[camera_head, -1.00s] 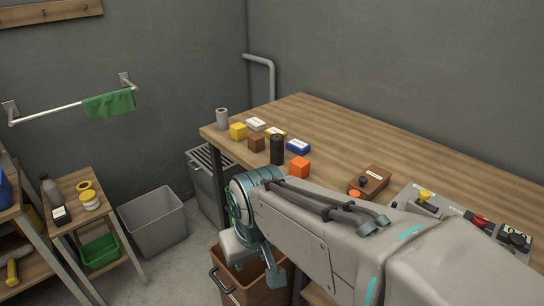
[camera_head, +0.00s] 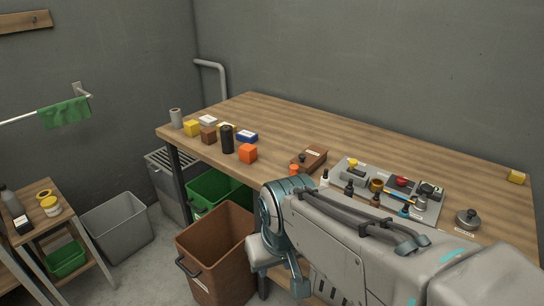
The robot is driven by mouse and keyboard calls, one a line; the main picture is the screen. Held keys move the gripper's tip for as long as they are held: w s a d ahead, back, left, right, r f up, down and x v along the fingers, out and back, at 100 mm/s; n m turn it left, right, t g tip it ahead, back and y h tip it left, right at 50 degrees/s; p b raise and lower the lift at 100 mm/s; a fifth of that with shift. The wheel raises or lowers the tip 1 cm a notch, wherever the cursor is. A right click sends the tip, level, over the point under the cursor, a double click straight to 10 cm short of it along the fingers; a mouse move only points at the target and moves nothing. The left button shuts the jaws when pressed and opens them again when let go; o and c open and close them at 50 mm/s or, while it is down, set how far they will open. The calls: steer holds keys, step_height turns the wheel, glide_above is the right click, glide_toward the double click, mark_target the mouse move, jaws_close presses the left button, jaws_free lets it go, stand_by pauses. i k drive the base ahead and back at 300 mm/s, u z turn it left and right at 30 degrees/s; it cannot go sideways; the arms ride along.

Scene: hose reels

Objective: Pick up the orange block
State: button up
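The orange block (camera_head: 248,153) sits on the wooden table (camera_head: 300,130) near its front edge, in the head view. My gripper (camera_head: 290,278) hangs low in front of the table edge, right of the brown bin and apart from the block. Its fingers are not clear, so I cannot tell whether it is open or shut.
Yellow (camera_head: 192,128) and brown (camera_head: 208,136) blocks and a grey cylinder (camera_head: 176,118) stand left of the orange block. A brown box (camera_head: 309,159) and a control panel (camera_head: 390,185) lie to its right. A brown bin (camera_head: 218,250) stands below. The table's back is clear.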

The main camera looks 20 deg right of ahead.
mark_target(247, 152)
steer(key=z, duration=0.25)
steer(key=k, duration=0.55)
steer(key=u, duration=0.8)
steer(key=i, duration=0.7)
steer(key=u, duration=0.5)
steer(key=i, duration=0.85)
steer(key=z, duration=0.9)
steer(key=i, duration=0.55)
steer(key=z, duration=0.5)
